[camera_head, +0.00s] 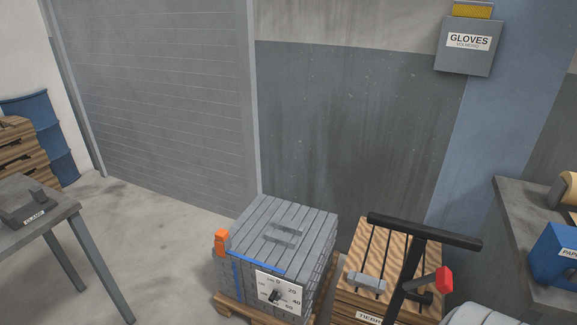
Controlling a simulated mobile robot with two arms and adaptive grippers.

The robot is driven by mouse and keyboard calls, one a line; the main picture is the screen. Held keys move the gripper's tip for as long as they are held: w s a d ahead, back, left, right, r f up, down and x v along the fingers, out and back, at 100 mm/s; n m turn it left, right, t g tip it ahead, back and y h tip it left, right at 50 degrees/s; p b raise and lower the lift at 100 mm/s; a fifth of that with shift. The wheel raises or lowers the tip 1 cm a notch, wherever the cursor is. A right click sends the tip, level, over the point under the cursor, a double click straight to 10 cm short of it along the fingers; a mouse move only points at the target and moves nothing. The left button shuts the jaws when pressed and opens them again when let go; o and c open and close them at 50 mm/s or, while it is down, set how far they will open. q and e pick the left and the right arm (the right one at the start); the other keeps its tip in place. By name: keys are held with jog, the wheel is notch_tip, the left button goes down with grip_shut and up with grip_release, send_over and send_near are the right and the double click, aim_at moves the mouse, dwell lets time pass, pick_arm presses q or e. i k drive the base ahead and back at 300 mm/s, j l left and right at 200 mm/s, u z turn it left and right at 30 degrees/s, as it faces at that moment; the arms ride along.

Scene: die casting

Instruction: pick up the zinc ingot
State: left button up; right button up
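A block-shaped stack of grey zinc ingots (312,215) stands at the bottom centre of the head view. Its top is a row of long parallel bars. A smaller grey raised piece (280,232) lies on top; I cannot tell whether it is a separate ingot. A blue strap (256,262) runs over the stack's near edge, and an orange piece (222,239) sits at its left corner. A white dial plate with numbers (280,291) covers part of the front. Neither of my grippers is in view.
A wooden pallet (228,308) shows under the stack. To the right are a striped wooden crate (382,244) and a black T-shaped post (413,262) with a red knob (444,280). A grey table (62,221) stands left, a bench (517,215) right.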

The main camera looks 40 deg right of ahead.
aim_at(369, 282)
jog(key=i+j+z, duration=0.1)
jog(key=i+z, duration=0.3)
jog(key=i+j+z, duration=0.2)
jog(key=i+z, duration=0.25)
jog(key=i+j+z, duration=0.6)
jog(key=z, duration=0.15)
jog(key=i+j+z, duration=0.15)
jog(key=j+z, duration=0.2)
jog(key=i+j+z, duration=0.1)
jog(key=j+z, duration=0.3)
jog(key=i+j+z, duration=0.1)
jog(key=j+z, duration=0.25)
